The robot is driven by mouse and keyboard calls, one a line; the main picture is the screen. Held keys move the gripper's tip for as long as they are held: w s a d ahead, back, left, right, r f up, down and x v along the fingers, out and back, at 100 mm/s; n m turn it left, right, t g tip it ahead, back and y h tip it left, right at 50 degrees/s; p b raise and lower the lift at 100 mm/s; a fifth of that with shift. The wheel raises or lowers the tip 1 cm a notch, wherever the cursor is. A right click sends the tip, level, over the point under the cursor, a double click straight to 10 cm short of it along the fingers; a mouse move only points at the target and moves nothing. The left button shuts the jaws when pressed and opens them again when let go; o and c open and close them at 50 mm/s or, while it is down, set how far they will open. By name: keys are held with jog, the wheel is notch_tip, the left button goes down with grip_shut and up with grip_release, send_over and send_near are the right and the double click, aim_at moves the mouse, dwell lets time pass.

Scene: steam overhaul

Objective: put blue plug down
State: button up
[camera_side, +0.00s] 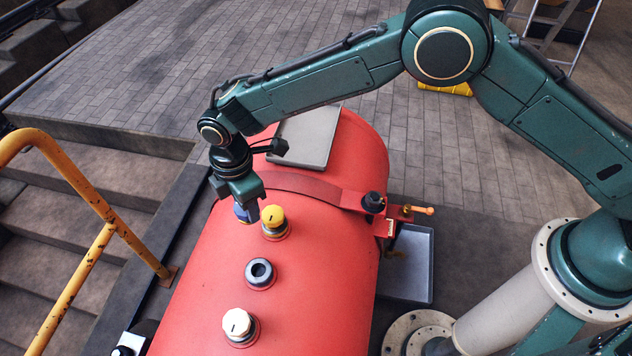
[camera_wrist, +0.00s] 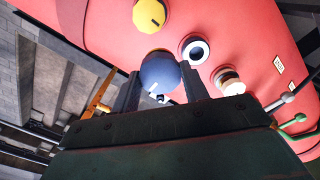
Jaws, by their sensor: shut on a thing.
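The blue plug (camera_side: 241,212) is between the jaws of my gripper (camera_side: 246,206), which is shut on it above the red boiler (camera_side: 320,290). In the wrist view the blue plug (camera_wrist: 160,74) shows clearly between the two fingers. A yellow plug (camera_side: 273,217) sits in a port just right of my gripper in the side view. An empty dark-ringed port (camera_side: 260,273) lies nearer the camera. A white plug (camera_side: 237,324) sits in the port nearest the camera. Whether the blue plug touches the boiler cannot be told.
A grey tray (camera_side: 304,136) lies on the far part of the boiler. A second grey tray (camera_side: 412,266) is at the boiler's right side, near a clamp band with an orange handle (camera_side: 421,210). A yellow railing (camera_side: 85,185) and steps stand at left.

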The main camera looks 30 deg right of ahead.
jog(key=w+d+r, duration=0.6)
jog(key=w+d, duration=0.4)
jog(key=w, duration=0.2)
notch_tip(320, 180, up, 6)
send_over(295, 153)
notch_tip(295, 153, down, 16)
jog(key=shift+f, duration=0.15)
jog(key=shift+f, duration=2.05)
jog(key=shift+f, duration=0.15)
jog(key=o, duration=1.2)
